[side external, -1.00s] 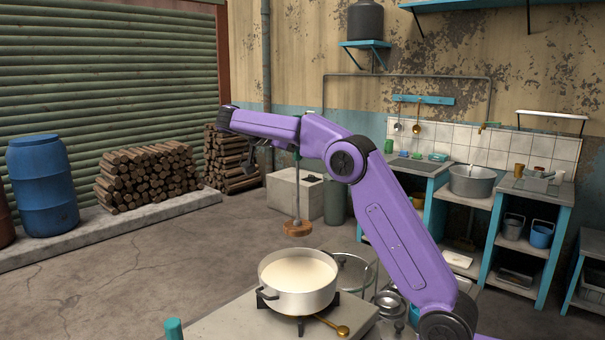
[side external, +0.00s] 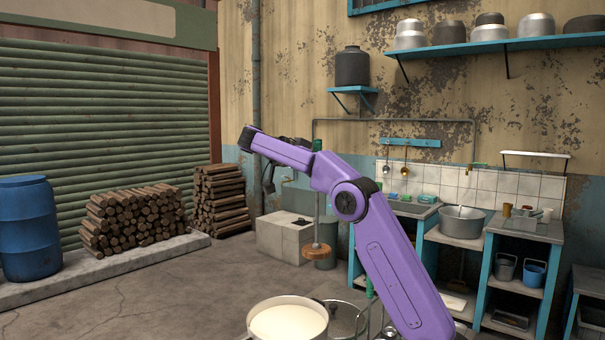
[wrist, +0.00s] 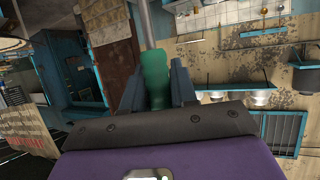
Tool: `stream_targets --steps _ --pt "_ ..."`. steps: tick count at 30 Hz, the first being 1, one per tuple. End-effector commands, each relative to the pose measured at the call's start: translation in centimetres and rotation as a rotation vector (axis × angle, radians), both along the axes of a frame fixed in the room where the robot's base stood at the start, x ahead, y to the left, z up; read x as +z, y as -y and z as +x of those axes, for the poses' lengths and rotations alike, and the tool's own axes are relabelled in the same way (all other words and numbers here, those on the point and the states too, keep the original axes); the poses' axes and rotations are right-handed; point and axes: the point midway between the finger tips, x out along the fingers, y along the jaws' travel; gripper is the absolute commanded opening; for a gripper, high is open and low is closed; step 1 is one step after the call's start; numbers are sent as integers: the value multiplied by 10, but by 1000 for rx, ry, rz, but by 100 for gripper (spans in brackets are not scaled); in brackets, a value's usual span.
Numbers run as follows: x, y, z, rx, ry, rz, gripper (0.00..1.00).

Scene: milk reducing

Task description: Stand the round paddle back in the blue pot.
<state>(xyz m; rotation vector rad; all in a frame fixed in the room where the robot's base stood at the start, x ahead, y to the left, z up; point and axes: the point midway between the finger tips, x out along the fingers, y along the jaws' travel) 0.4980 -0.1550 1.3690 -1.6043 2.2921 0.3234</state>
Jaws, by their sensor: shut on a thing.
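The round paddle has a wooden disc (side external: 317,254), a thin metal shaft and a green handle (wrist: 155,78). In the wrist view my gripper (wrist: 157,88) is shut around the green handle, one finger on each side. In the side view the paddle hangs upright, disc down, in the air behind my arm; the gripper's hold is mostly hidden there. The disc is above and a little right of the white milk pot (side external: 288,322), apart from it. I cannot single out the blue pot for certain; a blue bucket (side external: 533,272) stands on the shelf under the right counter.
A lid (side external: 345,317) lies beside the milk pot. A counter with a large metal pot (side external: 462,222) stands at the back right. Wood stacks (side external: 130,220) and a blue barrel (side external: 28,228) line the left wall. The floor at middle left is clear.

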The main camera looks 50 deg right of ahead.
Motion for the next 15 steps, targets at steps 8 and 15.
stream_targets --steps 8,15 --pt "5 78 -70 -206 2 1 0" --pt "3 134 -152 -409 2 0 0"
